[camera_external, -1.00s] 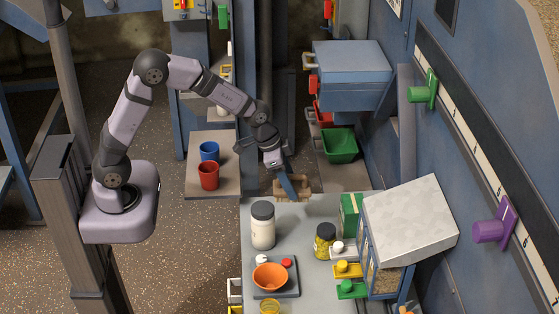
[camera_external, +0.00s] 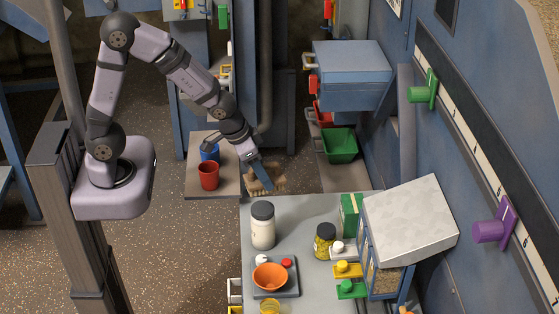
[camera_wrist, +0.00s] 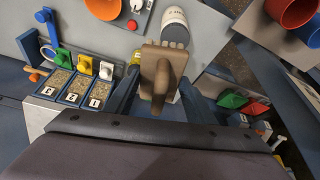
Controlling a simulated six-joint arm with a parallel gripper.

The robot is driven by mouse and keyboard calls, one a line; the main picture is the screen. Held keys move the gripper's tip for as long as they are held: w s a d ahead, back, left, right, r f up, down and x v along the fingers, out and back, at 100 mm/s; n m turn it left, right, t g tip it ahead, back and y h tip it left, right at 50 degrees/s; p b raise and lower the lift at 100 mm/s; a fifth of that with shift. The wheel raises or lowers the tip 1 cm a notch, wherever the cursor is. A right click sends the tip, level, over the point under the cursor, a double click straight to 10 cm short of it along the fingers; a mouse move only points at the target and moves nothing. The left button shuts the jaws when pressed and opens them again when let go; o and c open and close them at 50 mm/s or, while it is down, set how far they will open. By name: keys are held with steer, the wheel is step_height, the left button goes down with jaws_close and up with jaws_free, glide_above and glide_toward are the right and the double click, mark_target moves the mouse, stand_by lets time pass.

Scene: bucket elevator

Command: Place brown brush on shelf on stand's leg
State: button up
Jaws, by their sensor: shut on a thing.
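My gripper (camera_external: 262,176) is shut on the brown brush (camera_external: 266,180), holding it in the air just beyond the back left edge of the grey table. The brush also shows between the fingers in the wrist view (camera_wrist: 162,68). The shelf on the stand's leg (camera_external: 213,187) is a small flat board to the left of the gripper. It carries a blue cup (camera_external: 209,151) and a red cup (camera_external: 209,176). The brush is to the right of this board and apart from it.
A green bin (camera_external: 339,145) is at the back.

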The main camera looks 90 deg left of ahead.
steer(key=s+a+f+n+g+y+b, duration=0.2)
steer(key=s+a+n+g+b, duration=0.15)
steer(key=s+a+n, duration=0.7)
steer(key=s+a+f+n+g+y+b, duration=0.1)
steer(key=s+a+f+n+g+b, duration=0.3)
steer(key=s+a+n, duration=0.65)
steer(key=w+a+m+t+b, duration=0.25)
steer(key=a+m, duration=0.35)
steer(key=a, duration=1.8)
steer(key=shift+t, duration=0.4)
steer(key=shift+s+f+p, duration=0.15)
steer(key=shift+f+p, duration=0.5)
steer(key=shift+f, duration=1.35)
steer(key=shift+s+f+p, duration=0.15)
steer(key=shift+f+p, duration=0.45)
steer(key=shift+f, duration=2.8)
steer(key=shift+f, duration=0.15)
steer(key=o, duration=1.1)
